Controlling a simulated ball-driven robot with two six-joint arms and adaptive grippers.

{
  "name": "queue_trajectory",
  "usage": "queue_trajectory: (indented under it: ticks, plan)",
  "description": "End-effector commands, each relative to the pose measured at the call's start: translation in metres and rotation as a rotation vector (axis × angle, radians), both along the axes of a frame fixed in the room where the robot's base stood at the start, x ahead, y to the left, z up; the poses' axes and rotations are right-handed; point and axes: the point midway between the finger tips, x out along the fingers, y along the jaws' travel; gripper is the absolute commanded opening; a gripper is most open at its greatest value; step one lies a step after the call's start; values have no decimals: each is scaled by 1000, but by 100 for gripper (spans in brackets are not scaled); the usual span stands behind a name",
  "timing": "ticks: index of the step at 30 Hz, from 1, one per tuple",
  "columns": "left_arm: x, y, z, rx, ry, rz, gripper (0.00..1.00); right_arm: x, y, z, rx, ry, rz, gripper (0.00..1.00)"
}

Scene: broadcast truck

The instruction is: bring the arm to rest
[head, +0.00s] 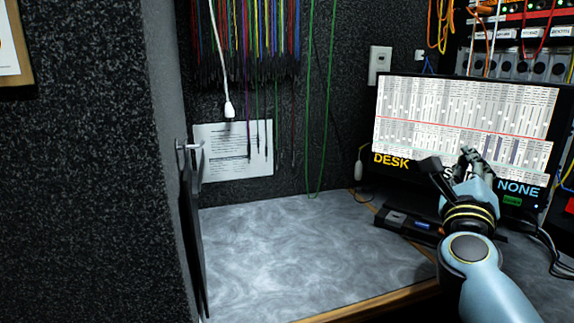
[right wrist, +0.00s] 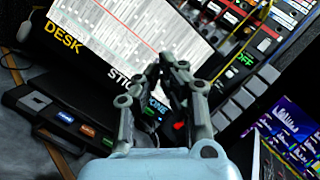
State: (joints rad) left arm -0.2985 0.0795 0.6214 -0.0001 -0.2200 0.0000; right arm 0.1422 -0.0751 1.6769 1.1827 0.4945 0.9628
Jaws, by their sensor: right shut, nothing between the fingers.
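My right arm reaches in from the lower right of the head view, and its gripper (head: 466,156) is raised in front of a monitor (head: 420,108) showing a page of fader strips. In the right wrist view the fingers of this gripper (right wrist: 168,68) come together at the tips, with nothing between them. The monitor (right wrist: 125,30) lies beyond the fingers there, with the words DESK and part of another word under the page. Whether the fingers touch anything cannot be told. My left gripper is not in view.
A grey desk (head: 290,245) is bare at its middle. A black device (head: 405,222) with lit buttons lies below the monitor. Coloured cables (head: 255,45) hang on the dark wall above a printed sheet (head: 236,150). A grey wall (head: 90,180) closes the left side. Equipment racks stand upper right.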

Motion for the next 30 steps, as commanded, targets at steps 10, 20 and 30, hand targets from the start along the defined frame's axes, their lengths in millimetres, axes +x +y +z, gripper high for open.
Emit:
queue_trajectory:
  ticks: [10,20,30]
  plan:
    - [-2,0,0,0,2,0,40,-109,127,-101,-1277,606,612,0]
    - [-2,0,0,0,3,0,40,-260,93,-191,-1960,1090,1070,0]
    - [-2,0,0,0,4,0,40,-361,44,-198,-2183,1384,1393,0]
